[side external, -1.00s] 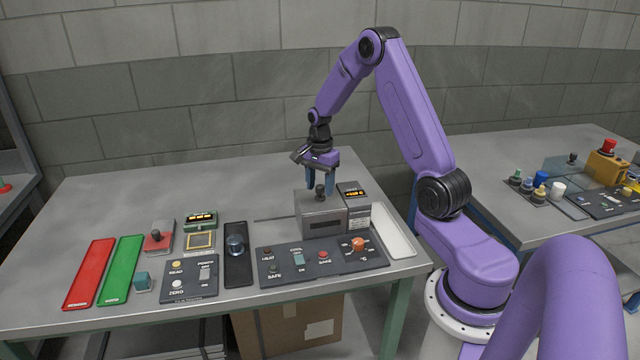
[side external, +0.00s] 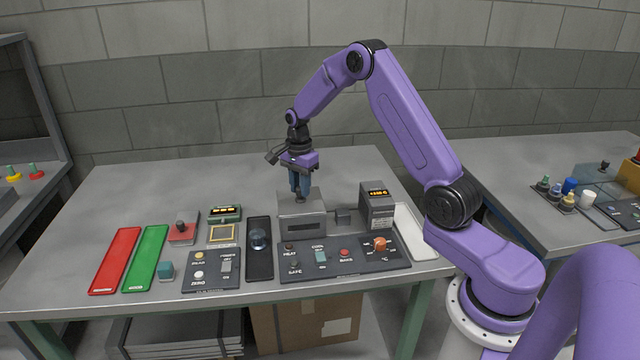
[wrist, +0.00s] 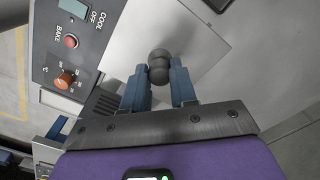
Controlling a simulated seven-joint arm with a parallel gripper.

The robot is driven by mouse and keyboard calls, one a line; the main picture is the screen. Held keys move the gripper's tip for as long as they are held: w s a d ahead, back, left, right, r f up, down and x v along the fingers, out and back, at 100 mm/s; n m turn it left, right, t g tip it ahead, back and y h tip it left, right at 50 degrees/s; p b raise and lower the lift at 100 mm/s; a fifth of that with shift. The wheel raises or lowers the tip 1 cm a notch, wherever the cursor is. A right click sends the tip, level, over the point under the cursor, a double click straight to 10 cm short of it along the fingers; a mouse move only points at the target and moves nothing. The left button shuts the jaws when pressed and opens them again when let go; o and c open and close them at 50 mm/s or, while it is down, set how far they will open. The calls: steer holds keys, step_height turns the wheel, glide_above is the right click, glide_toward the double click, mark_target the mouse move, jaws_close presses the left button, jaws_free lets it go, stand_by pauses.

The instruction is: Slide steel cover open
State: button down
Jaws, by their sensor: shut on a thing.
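The steel cover (side external: 302,215) is a grey box with a dark slot in its front and a dark round knob on top. It stands behind the black control panel, left of the display unit (side external: 377,208), with a gap between them. A small dark grey block (side external: 343,216) shows in that gap. My gripper (side external: 299,193) points down from above and is shut on the knob. In the wrist view the two blue fingers flank the knob (wrist: 158,63) over the pale cover top (wrist: 190,40).
The control panel (side external: 330,263) with switches and an orange dial lies just in front. A black tray (side external: 259,262) with a glass-like knob lies to the left. A white tray (side external: 408,225) is right of the display unit. The table behind the cover is clear.

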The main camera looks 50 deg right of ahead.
steer(key=shift+w+a, duration=0.25)
steer(key=shift+w, duration=0.05)
steer(key=shift+r, duration=0.1)
steer(key=c, duration=0.9)
jaws_free()
steer(key=shift+r, duration=0.15)
step_height(320, 180, up, 17)
steer(key=shift+s+a, duration=0.1)
